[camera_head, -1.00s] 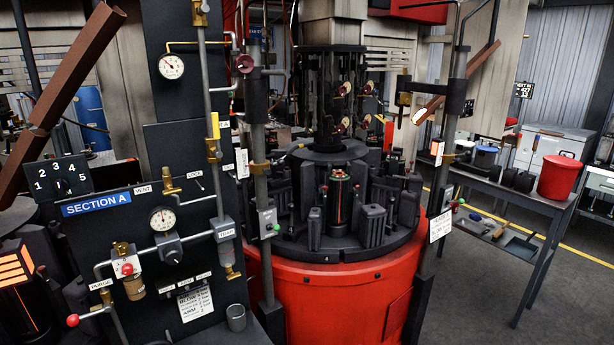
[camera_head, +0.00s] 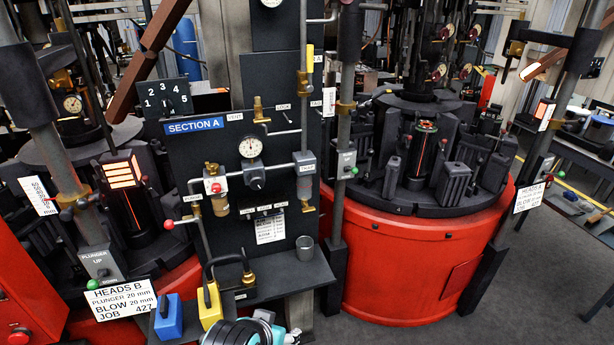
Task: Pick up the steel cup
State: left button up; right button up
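The steel cup (camera_head: 305,248) is a small grey cup. It stands upright at the right part of the dark shelf (camera_head: 318,272) below the Section A panel.
On the shelf to the cup's left are a black-handled brass tool (camera_head: 232,270), a yellow block (camera_head: 210,306) and a blue block (camera_head: 168,318). A red rotary machine (camera_head: 400,265) stands right.

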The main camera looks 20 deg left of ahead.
aim_at(305, 244)
jog(key=i+l+u, duration=0.1)
jog(key=l, duration=1.15)
